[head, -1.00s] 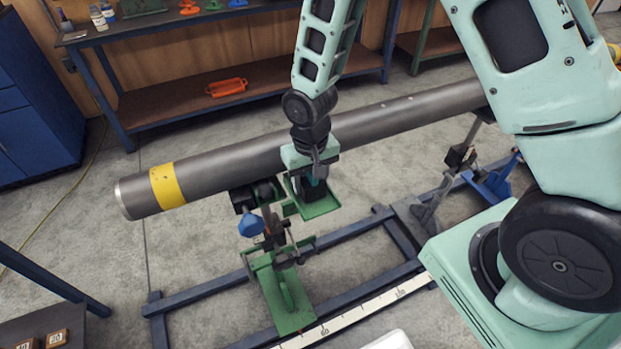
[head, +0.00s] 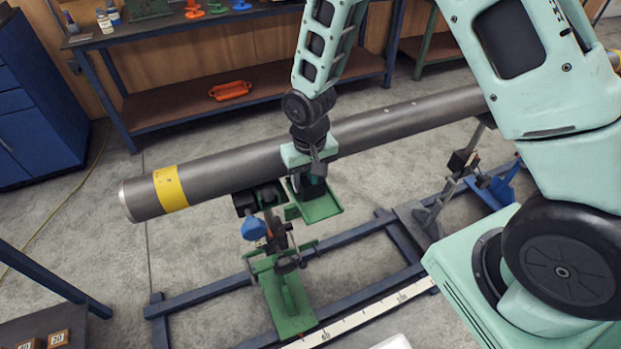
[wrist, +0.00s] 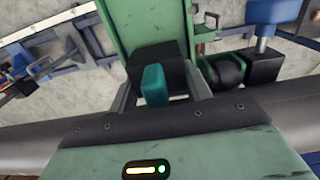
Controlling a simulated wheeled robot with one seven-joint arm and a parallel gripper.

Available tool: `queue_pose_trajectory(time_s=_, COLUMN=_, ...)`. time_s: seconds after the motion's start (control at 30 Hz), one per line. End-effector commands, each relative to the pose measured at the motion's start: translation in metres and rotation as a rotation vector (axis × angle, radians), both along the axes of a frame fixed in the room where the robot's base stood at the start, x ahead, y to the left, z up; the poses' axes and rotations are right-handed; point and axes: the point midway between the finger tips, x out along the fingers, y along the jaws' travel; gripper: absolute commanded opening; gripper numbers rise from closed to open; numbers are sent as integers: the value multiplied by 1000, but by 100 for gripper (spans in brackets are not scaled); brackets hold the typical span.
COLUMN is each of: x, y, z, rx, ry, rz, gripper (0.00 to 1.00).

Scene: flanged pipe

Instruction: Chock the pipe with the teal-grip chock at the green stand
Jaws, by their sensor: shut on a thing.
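The grey steel pipe (head: 235,158) with a yellow band runs across the head view. The green stand (head: 290,303) is beneath its left part, with black rollers (head: 258,198) against the pipe and a blue knob (head: 254,229). My gripper (head: 313,182) is on the near side of the pipe, just right of the rollers.
A blue floor frame (head: 215,294) with a white scale strip (head: 365,315) lies below. A blue stand (head: 495,185) is under the pipe further right. Bare concrete shows left of the green stand.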

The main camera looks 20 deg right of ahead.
Motion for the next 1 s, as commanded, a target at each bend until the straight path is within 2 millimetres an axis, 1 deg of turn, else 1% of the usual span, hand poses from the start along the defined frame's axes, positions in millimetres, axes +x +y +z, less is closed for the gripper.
queue_pose_trajectory(time_s=0.4, x=8, y=0, z=0, rx=1, ry=0, rz=0, gripper=21)
queue_pose_trajectory(time_s=0.43, x=8, y=0, z=0, rx=1, ry=0, rz=0, gripper=57)
queue_pose_trajectory(time_s=0.5, x=8, y=0, z=0, rx=0, ry=0, rz=0, gripper=74)
queue_pose_trajectory(time_s=1.0, x=7, y=0, z=-1, rx=0, ry=0, rz=0, gripper=74)
